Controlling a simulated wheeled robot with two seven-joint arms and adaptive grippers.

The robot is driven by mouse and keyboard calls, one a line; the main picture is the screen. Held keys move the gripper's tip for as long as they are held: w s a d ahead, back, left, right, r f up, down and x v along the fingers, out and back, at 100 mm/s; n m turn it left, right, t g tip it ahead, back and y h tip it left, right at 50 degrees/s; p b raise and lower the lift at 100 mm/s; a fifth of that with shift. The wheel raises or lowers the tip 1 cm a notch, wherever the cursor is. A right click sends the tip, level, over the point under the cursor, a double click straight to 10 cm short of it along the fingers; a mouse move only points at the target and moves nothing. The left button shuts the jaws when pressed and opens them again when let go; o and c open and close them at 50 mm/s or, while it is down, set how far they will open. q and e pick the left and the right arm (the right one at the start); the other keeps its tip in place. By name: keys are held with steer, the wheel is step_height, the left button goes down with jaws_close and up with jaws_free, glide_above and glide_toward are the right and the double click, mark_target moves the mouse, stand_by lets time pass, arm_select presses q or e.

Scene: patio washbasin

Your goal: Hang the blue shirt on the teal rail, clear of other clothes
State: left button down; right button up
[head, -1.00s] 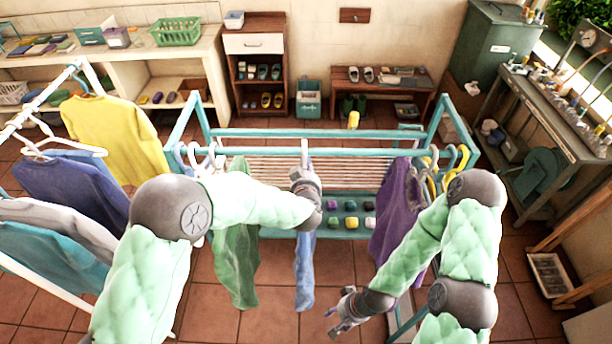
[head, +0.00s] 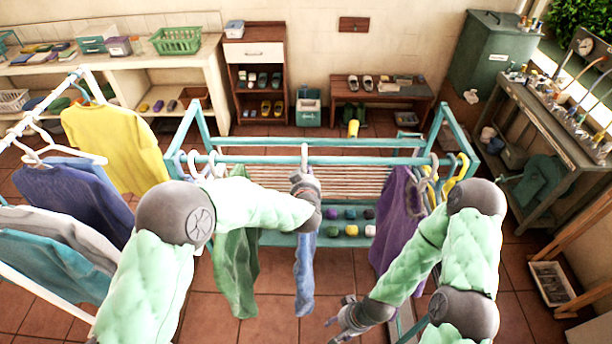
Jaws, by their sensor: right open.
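The blue shirt (head: 305,275) hangs edge-on below my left gripper (head: 304,182), between a green garment (head: 237,260) and a purple garment (head: 393,222). Open space shows on both sides of it. The pale hanger hook (head: 304,153) above the gripper overlaps the front bar of the teal rail (head: 350,160); I cannot tell whether it bears on the bar. My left fingers are at the hanger's neck, and the arm and wrist hide whether they grip it. My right gripper (head: 346,318) is open and empty, low in front of the rack, right of the shirt.
Empty hangers (head: 200,165) sit on the rail's left part, and several hangers (head: 440,175) crowd its right end. A white rack with a yellow shirt (head: 115,140) and other clothes stands at left. A cluttered washbasin bench (head: 540,125) is at right.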

arm_select(q)
steer(key=shift+f, duration=0.1)
steer(key=shift+f+b, duration=0.9)
steer(key=shift+f, duration=0.2)
steer(key=c, duration=1)
jaws_free()
steer(key=shift+f, duration=0.1)
steer(key=shift+s+p, duration=0.8)
steer(key=shift+s, duration=5.25)
